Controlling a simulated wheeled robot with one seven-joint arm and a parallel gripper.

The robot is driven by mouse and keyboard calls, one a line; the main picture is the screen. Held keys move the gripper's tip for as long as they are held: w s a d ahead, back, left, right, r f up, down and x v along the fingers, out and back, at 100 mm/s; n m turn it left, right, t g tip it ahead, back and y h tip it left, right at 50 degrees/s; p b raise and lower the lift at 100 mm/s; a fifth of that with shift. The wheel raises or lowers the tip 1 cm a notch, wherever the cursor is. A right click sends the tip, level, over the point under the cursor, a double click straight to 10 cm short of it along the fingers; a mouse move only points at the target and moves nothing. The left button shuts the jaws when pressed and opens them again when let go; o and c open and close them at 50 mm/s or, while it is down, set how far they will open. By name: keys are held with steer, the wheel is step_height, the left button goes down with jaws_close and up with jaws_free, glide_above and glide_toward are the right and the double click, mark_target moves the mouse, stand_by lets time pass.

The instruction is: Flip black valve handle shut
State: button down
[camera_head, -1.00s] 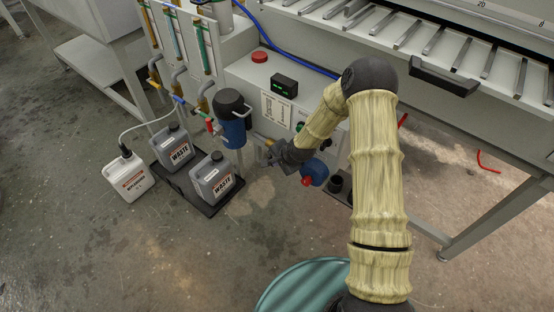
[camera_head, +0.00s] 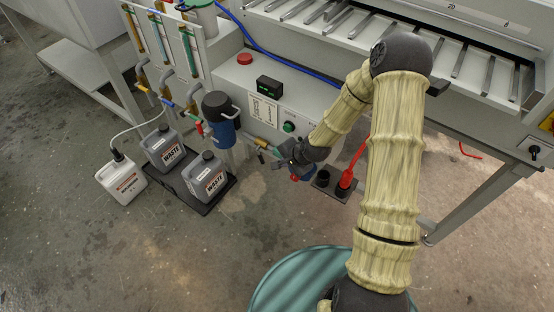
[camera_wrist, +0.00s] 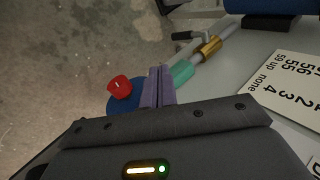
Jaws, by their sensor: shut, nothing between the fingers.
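My gripper (camera_wrist: 158,88) shows in the wrist view as two purple fingers pressed together, with nothing between them. In the head view, the end of my arm is beside the front of the machine, low down. A small black valve handle (camera_wrist: 183,36) stands out from a grey pipe with a brass fitting (camera_wrist: 210,45), above and beyond my fingertips in the wrist view. My fingers are apart from it. In the head view, the brass valve (camera_head: 261,143) is left of my gripper. The pipe has a teal section (camera_wrist: 182,72) close to the right of my fingers.
A blue part with a red knob (camera_wrist: 119,87) is just left of my fingers. A blue canister (camera_head: 221,124) hangs left of the valve. Waste containers (camera_head: 205,177) stand on a black tray on the floor. A red-handled item (camera_head: 347,178) stands in a black holder at the right.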

steer(key=shift+v, duration=0.8)
steer(key=shift+d, duration=0.1)
steer(key=c, duration=1.6)
jaws_free()
steer(key=shift+r, duration=0.1)
steer(key=shift+o, duration=1)
steer(key=shift+s+d+r, duration=0.15)
steer(key=shift+s+r, duration=0.05)
steer(key=s+d+r+n+g+h, duration=0.1)
steer(key=s+d+r+n+h, duration=0.1)
steer(key=s+r+n, duration=0.3)
steer(key=s+d+r+n+g+h, duration=0.1)
steer(key=s+d+r+n, duration=0.4)
steer(key=s+r, duration=0.6)
step_height(320, 180, up, 3)
steer(key=shift+s+d+g+h, duration=0.3)
steer(key=shift+s+h, duration=0.05)
steer(key=shift+h, duration=0.25)
steer(key=shift+s, duration=0.15)
